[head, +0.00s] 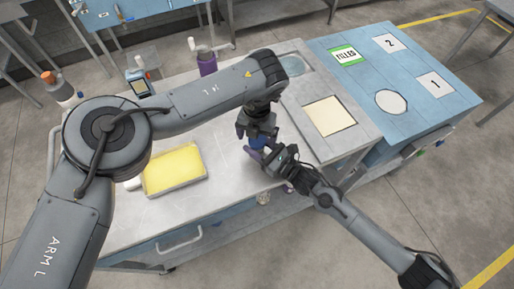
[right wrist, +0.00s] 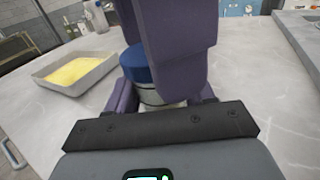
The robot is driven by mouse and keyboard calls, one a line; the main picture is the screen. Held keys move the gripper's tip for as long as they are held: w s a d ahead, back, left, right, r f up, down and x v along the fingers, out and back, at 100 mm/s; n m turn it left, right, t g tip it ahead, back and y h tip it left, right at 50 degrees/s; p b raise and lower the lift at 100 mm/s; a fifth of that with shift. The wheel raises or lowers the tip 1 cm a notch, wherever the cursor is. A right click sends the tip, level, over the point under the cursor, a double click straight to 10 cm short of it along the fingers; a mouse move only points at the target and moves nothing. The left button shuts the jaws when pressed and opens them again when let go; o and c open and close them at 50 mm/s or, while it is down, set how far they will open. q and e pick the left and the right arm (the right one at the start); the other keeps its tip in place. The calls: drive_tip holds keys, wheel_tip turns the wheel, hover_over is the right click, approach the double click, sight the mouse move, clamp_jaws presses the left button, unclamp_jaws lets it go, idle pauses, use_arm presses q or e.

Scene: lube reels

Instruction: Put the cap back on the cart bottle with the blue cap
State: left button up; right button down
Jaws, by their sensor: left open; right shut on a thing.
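The blue cap (right wrist: 138,66) sits on top of a pale bottle (right wrist: 152,95) in the right wrist view. Whether it is fully seated cannot be told. My right gripper (head: 262,154) is shut on the bottle, low in its wrist view, with its purple fingers on either side. My left gripper (head: 257,128) comes down from above, open, its purple fingers (right wrist: 178,50) beside and in front of the cap, hiding part of it. Whether they touch the cap cannot be told. In the head view the grippers largely hide the bottle and cap.
A tray with a yellow sheet (head: 174,171) lies left on the grey worktop. A purple container (head: 207,63) and a handheld device (head: 138,86) stand at the back. A beige square pad (head: 329,115) and a blue cabinet (head: 410,75) are at the right. The front worktop is mostly clear.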

use_arm(q)
drive_tip(key=shift+r, duration=0.1)
wheel_tip(320, 180, up, 12)
idle(0.5)
use_arm(e)
drive_tip(key=shift+c, duration=1.7)
unclamp_jaws()
drive_tip(key=v, duration=1)
drive_tip(key=shift+s+d, duration=0.25)
drive_tip(key=shift+s, duration=0.05)
use_arm(q)
drive_tip(key=shift+r, duration=0.1)
